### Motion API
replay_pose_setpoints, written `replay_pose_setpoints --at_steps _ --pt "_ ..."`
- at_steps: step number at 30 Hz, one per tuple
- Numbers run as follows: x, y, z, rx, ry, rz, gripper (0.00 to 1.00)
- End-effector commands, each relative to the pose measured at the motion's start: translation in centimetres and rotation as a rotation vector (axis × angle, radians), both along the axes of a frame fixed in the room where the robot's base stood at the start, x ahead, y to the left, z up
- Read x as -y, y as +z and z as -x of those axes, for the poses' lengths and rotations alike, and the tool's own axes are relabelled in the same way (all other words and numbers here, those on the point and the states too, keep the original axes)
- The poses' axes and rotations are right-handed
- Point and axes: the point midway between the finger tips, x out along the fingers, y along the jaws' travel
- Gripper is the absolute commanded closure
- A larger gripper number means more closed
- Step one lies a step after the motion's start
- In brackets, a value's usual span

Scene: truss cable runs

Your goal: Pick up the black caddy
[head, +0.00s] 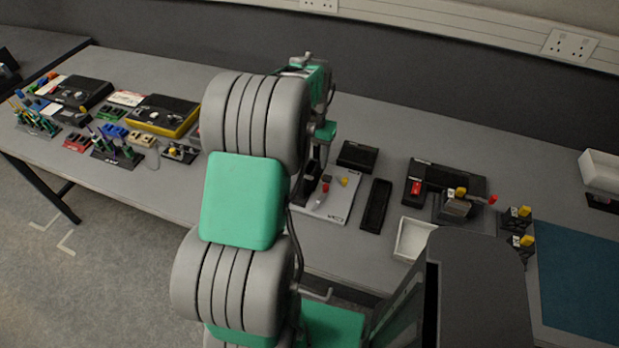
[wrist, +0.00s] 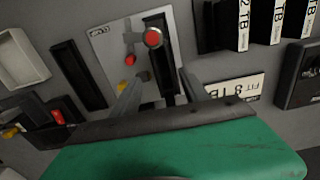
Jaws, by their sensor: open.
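My gripper (wrist: 158,78) is open in the wrist view, with one finger on each side of a long black piece (wrist: 161,62) on a pale grey plate (wrist: 104,47). That piece may be the black caddy; I cannot tell for sure. A red-topped round knob is beside it. A similar long black tray (wrist: 78,75) lies apart on the table, left of the plate; it also shows in the head view (head: 375,205). My arm hides most of the gripper and part of the plate (head: 340,208) in the head view.
Black units labelled 2 TB (wrist: 243,25) stand right of the gripper in the wrist view. A white tray (head: 412,240), a black box (head: 357,156) and a red-switched device (head: 440,172) are nearby. Coloured parts and two larger devices fill the table's left.

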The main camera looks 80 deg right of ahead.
Motion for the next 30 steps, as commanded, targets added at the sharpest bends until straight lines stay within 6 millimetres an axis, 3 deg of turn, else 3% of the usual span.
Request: replay_pose_setpoints --at_steps 9,17,30 --pt "-0.2 -4.9 -0.7 -0.001 0.003 -0.002 0.47" --pt "-0.2 -5.7 -0.7 0.000 0.003 0.003 0.47" --pt "-0.2 -5.7 -0.7 0.000 0.003 0.002 0.82"
